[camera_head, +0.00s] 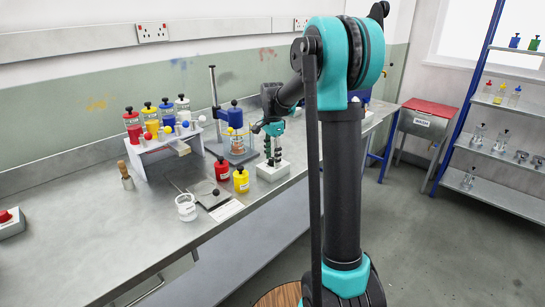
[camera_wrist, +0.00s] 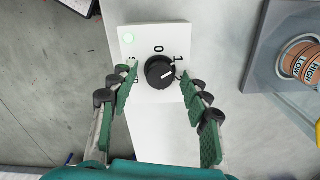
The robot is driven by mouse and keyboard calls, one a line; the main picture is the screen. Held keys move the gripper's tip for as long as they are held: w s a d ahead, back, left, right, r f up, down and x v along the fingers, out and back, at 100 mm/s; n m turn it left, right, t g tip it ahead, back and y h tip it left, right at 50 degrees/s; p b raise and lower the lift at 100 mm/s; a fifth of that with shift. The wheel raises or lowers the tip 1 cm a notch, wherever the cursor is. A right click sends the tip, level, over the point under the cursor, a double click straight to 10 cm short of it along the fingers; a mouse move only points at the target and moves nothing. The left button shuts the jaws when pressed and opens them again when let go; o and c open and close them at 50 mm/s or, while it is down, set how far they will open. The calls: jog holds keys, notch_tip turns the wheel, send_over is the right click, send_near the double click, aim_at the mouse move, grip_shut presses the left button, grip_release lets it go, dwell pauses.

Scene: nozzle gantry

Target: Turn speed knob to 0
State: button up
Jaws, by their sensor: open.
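The speed knob (camera_wrist: 160,72) is a round black dial on a white panel (camera_wrist: 143,98) in the wrist view. The panel shows a 0 above the knob and a 1 at its upper right; the other numbers are partly hidden by my fingers. The knob's white mark points right and slightly up, away from the 0, seemingly between the 1 and the figure below it. My gripper (camera_wrist: 158,78) is open, with green fingers on either side of the knob and visible gaps. In the head view my gripper (camera_head: 273,150) is over the white control box (camera_head: 273,170); the knob is not distinguishable there.
A jar labelled HIGH and LOW (camera_wrist: 302,62) stands on a grey base at the right. In the head view, red (camera_head: 222,169) and yellow (camera_head: 241,179) bottles stand close left of the control box on the bench.

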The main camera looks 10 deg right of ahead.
jog(key=shift+c, duration=0.6)
grip_shut()
jog(key=n, duration=1.1)
jog(key=shift+n, duration=0.4)
dwell(0.3)
jog(key=shift+o, duration=0.6)
grip_release()
